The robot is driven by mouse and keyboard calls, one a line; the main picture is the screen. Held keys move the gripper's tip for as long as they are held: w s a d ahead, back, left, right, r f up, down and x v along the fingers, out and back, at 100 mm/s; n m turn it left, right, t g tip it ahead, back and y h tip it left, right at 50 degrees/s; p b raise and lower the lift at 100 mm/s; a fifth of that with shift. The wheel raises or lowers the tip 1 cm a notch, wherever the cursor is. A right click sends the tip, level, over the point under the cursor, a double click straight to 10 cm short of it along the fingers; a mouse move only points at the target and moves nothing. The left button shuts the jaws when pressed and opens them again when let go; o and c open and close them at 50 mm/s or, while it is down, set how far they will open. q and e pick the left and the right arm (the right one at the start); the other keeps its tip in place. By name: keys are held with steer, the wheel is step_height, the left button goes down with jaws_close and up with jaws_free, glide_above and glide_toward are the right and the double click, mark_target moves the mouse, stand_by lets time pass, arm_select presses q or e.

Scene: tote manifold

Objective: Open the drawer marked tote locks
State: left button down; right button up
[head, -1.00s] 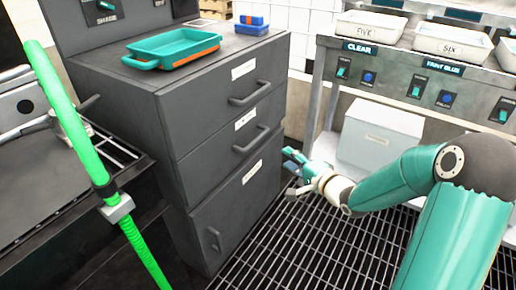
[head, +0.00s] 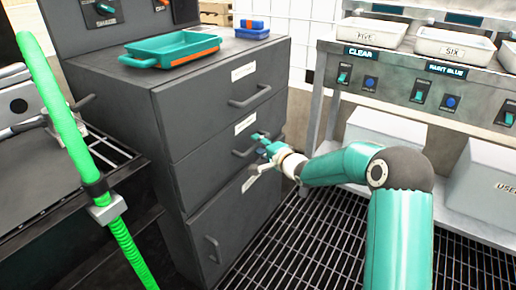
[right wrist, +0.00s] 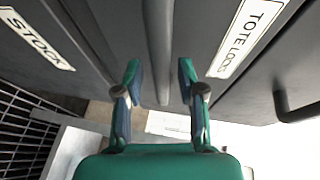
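The dark grey drawer cabinet (head: 165,130) stands left of centre in the head view. The label TOTE LOCKS (right wrist: 245,35) reads clearly in the right wrist view and belongs to the middle drawer (head: 195,165). That drawer looks shut. Its bar handle (right wrist: 158,45) runs between the two fingers of my right gripper (right wrist: 159,72), which is open with a gap on each side of the bar. In the head view my right gripper (head: 264,142) covers part of this handle. My left gripper is not in view.
A teal tray (head: 170,48) and a small blue box (head: 252,30) sit on the cabinet. The top drawer's handle (head: 250,97) is just above. The STOCK label (right wrist: 38,38) marks the compartment below. A green hose (head: 60,110) rises at left. Grated floor lies in front.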

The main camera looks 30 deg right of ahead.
steer(key=shift+w, duration=0.15)
jaws_close()
